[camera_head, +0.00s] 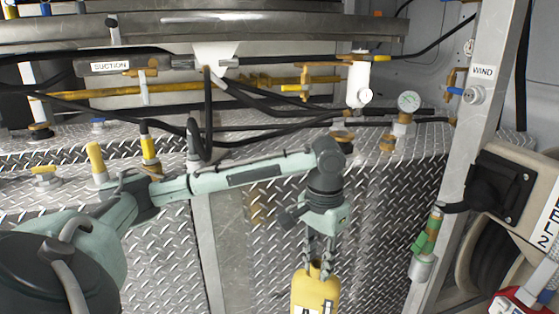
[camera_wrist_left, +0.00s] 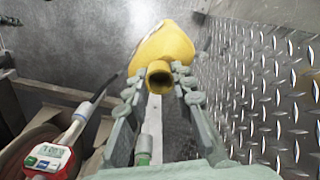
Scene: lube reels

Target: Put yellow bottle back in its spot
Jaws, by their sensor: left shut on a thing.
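The yellow bottle (camera_head: 315,293) hangs upright at the bottom of the head view, its lower part cut off by the frame edge. Dark marking shows on its front. My left gripper (camera_head: 318,262) points down and is shut on the bottle's neck. In the left wrist view the bottle (camera_wrist_left: 165,42) shows with its round open mouth between the fingers of my left gripper (camera_wrist_left: 160,80). The bottle's spot cannot be made out in either view. My right gripper is not in view.
A diamond-plate tank wall (camera_head: 385,200) stands close behind the bottle. A metal post (camera_head: 455,160) and hose reel (camera_head: 500,235) stand at right. A red-and-white meter nozzle (camera_wrist_left: 50,158) shows at lower left in the wrist view. Hoses and a gauge (camera_head: 409,101) lie above.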

